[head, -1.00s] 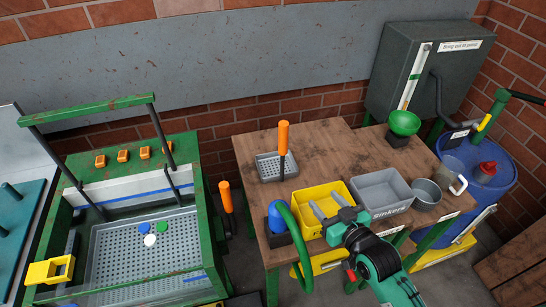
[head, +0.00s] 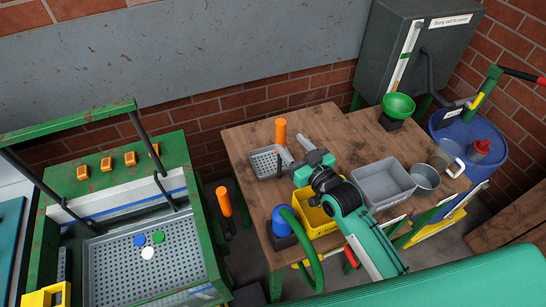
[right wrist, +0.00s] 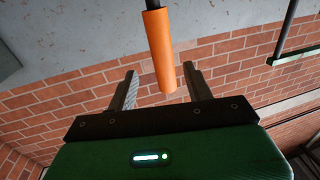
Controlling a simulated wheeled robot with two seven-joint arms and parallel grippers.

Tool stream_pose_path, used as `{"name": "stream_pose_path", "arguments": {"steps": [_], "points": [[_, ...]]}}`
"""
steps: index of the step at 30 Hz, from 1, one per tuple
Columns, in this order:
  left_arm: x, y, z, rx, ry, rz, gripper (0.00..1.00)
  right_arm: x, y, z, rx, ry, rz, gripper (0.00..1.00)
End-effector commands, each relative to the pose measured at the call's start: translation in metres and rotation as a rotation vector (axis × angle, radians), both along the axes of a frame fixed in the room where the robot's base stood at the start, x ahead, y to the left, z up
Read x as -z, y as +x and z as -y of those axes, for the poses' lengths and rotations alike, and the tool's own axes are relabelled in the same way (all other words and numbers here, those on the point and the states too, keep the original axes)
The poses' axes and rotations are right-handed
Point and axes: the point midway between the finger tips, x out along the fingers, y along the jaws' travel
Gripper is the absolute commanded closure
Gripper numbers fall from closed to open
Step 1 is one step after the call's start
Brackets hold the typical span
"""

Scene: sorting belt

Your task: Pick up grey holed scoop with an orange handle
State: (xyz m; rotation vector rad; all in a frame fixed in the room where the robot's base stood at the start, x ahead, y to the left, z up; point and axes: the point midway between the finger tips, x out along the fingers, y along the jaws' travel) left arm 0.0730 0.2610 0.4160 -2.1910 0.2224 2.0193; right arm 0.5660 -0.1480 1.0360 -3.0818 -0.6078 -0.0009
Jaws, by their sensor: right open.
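The grey holed scoop (head: 262,161) rests on the wooden table, its orange handle (head: 280,131) standing upright at its right side. In the right wrist view the orange handle (right wrist: 159,50) hangs from the top, just beyond and between the two finger tips. My right gripper (head: 297,148) is open and empty beside the handle, its fingers partly covering the scoop's right side; it also shows in the right wrist view (right wrist: 165,90). I cannot tell whether a finger touches the handle. My left gripper is not in view.
A blue-capped thing (head: 287,217) with a green hose is at the front left. Another orange handle (head: 223,201) hangs at the green machine.

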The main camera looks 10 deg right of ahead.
Motion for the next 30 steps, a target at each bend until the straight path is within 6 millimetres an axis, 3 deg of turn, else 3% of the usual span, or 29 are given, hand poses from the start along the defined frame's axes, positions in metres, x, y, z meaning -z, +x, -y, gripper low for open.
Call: {"name": "stream_pose_path", "arguments": {"steps": [3, 11, 21, 30], "points": [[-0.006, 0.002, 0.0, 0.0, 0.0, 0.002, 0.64, -0.002, 0.015, -0.006, 0.001, 0.0, 0.001, 0.48], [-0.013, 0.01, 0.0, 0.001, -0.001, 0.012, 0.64, -0.002, 0.029, -0.013, 0.0, 0.0, -0.001, 0.48], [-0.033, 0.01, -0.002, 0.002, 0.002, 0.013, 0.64, 0.0, 0.065, -0.032, 0.0, 0.0, -0.001, 0.48], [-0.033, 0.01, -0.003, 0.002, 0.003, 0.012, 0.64, 0.002, 0.069, -0.034, 0.0, 0.0, -0.001, 0.48]]}}
